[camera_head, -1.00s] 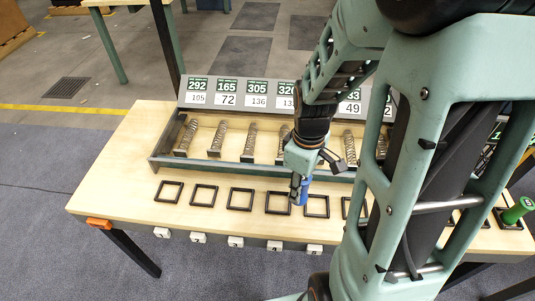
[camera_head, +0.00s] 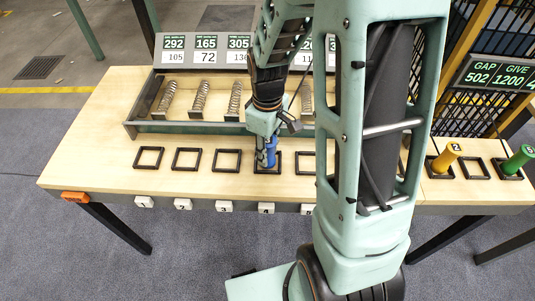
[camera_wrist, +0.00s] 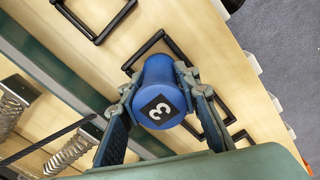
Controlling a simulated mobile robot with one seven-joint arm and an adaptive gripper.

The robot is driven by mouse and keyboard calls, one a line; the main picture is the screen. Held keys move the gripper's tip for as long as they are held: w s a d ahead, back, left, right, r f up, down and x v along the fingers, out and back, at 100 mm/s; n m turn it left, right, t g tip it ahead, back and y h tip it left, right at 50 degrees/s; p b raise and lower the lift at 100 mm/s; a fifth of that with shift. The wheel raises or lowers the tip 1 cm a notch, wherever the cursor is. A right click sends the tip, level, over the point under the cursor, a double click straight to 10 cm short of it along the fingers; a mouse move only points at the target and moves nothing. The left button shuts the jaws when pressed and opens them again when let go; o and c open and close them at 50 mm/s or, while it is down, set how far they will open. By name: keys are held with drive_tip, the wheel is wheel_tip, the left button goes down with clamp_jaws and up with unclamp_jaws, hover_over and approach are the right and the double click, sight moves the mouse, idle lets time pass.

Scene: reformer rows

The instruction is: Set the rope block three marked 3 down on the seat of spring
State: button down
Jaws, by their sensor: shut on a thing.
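My gripper (camera_head: 266,146) is shut on a blue rope block, which shows in the head view (camera_head: 266,158) and in the wrist view (camera_wrist: 158,82). Its end carries a white 3 on a black square in the wrist view. The gripper's fingers (camera_wrist: 160,108) lie on both sides of it. In the head view the block stands upright at the fourth black square seat (camera_head: 267,173), behind the front tag 4 (camera_head: 266,208). Whether it rests inside that seat or hangs just above it, I cannot tell.
Empty square seats (camera_head: 148,158) line the table to the left. A tray (camera_head: 190,127) of coil springs lies behind, under number cards (camera_head: 205,50). A yellow block (camera_head: 447,157) and a green block (camera_head: 518,158) stand at right. My arm hides part of the table.

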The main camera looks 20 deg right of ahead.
drive_tip(key=shift+f, duration=0.2)
drive_tip(key=c, duration=1.4)
unclamp_jaws()
drive_tip(key=shift+r, duration=0.1)
drive_tip(key=shift+c, duration=0.2)
wheel_tip(320, 180, up, 12)
drive_tip(key=shift+r+p, duration=0.2)
drive_tip(key=shift+p, duration=0.6)
